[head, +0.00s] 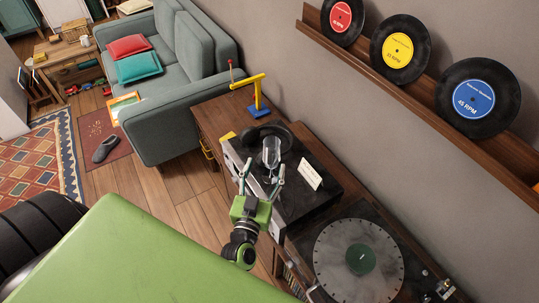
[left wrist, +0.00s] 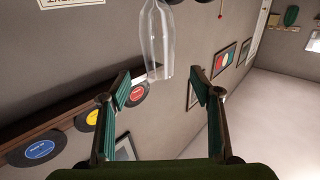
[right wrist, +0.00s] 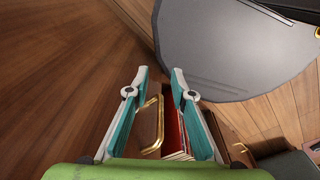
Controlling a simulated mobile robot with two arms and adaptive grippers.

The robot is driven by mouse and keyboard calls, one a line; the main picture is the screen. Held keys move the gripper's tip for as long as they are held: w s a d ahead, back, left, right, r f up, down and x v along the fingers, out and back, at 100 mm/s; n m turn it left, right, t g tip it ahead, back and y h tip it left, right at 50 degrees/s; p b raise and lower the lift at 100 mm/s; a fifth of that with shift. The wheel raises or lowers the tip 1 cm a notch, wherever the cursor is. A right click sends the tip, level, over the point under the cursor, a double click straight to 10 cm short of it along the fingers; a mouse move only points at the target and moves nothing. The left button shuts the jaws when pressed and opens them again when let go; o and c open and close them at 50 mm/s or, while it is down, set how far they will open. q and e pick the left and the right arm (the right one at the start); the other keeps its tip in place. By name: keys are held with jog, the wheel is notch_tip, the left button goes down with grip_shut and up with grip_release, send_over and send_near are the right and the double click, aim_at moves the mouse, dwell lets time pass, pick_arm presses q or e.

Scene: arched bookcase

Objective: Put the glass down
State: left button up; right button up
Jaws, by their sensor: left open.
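The clear stemmed glass (head: 271,151) appears upright on the black top of the stereo unit, bowl up. Its foot is hard to make out. My left gripper (head: 262,170) is open, with its fingertips apart on either side of the glass's lower part in the head view. In the left wrist view the glass (left wrist: 157,40) appears inverted, beyond the open fingertips (left wrist: 160,74), with clear space between it and both fingers. My right gripper (right wrist: 160,72) is open and empty in the right wrist view; it does not show in the head view.
A white card (head: 310,174) stands right of the glass, and dark headphones (head: 264,133) lie behind it. A turntable (head: 330,258) is at the lower right. A yellow and blue stand (head: 257,96) is farther back. A brass handle (right wrist: 151,125) is near my right gripper.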

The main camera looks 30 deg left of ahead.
aim_at(270, 154)
pick_arm(q)
jog(key=w, duration=0.3)
jog(key=shift+w+a+b, duration=0.15)
jog(key=shift+w+b, duration=0.15)
jog(key=shift+w, duration=0.2)
jog(key=x, duration=0.1)
jog(key=b+x, duration=0.1)
jog(key=x, duration=0.2)
jog(key=shift+w+a+r, duration=0.1)
jog(key=shift+a+r, duration=0.05)
jog(key=shift+a, duration=0.2)
jog(key=shift+w, duration=0.25)
jog(key=shift+s+r, duration=0.1)
jog(key=c, duration=0.3)
jog(key=shift+a, duration=0.1)
jog(key=c, duration=1)
jog(key=shift+c, duration=0.5)
pick_arm(e)
jog(key=shift+w+d+f, duration=0.2)
jog(key=shift+w+f, duration=0.05)
jog(key=shift+f, duration=0.35)
jog(key=shift+w+d+f, duration=0.15)
jog(key=shift+w+f, duration=0.05)
jog(key=shift+f, duration=0.35)
jog(key=shift+d, duration=0.1)
